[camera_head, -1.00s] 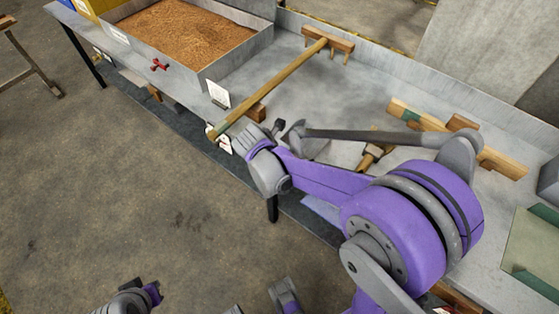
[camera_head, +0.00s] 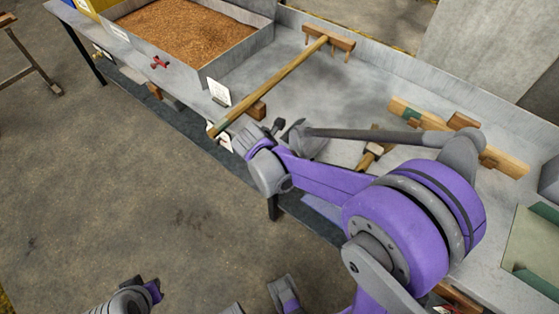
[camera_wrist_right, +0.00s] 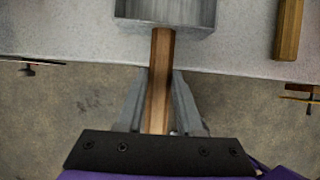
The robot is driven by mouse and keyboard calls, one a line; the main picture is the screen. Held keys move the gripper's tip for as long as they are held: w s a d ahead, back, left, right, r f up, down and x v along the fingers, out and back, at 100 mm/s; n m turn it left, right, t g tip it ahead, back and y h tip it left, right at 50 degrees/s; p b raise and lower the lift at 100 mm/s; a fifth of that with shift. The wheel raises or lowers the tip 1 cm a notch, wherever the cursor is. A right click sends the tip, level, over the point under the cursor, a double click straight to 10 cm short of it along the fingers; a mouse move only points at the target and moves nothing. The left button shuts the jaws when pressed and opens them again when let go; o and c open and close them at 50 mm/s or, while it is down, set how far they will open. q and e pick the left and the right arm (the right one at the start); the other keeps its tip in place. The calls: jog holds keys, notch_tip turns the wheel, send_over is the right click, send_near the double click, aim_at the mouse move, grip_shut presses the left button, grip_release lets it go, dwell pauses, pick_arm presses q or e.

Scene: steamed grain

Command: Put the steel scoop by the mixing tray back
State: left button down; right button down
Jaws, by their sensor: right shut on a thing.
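My right gripper (camera_wrist_right: 160,115) is shut on the wooden handle (camera_wrist_right: 161,70) of the steel scoop. The scoop's square grey pan (camera_wrist_right: 165,12) is at the top of the right wrist view, only partly in frame, over the grey table. I cannot tell whether it touches the table. In the head view my right wrist (camera_head: 268,165) is at the table's front edge and the scoop is not clear there. The mixing tray (camera_head: 238,52), metal and filled with brown grain, stands at the back left. Part of my left arm (camera_head: 130,298) shows at the bottom left; its fingers are unclear.
A wooden rake (camera_head: 275,82) lies across the grey table (camera_head: 345,85), its handle end over the front edge. A long wooden tool (camera_head: 498,160) lies at the back right. A green-edged tray (camera_head: 535,250) is at the far right. White cards (camera_head: 219,92) stand along the front edge.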

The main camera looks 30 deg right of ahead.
jog(key=shift+f, duration=0.3)
jog(key=shift+c, duration=2.4)
grip_release()
jog(key=shift+r, duration=0.1)
jog(key=p+v, duration=0.1)
jog(key=v, duration=0.9)
jog(key=shift+a+r, duration=0.2)
jog(key=shift+r, duration=0.1)
jog(key=s+a+r+m+t+y+p, duration=0.1)
jog(key=s+r+m+y+p, duration=0.1)
jog(key=s+m, duration=0.4)
jog(key=s+a+r+m+t+y+p, duration=0.1)
jog(key=s+r+m+p, duration=0.3)
jog(key=m, duration=1.2)
jog(key=s+t+y+p, duration=0.1)
jog(key=s+p, duration=0.1)
jog(key=s, duration=0.1)
jog(key=shift+s+m+y+p, duration=0.3)
jog(key=shift+y, duration=0.1)
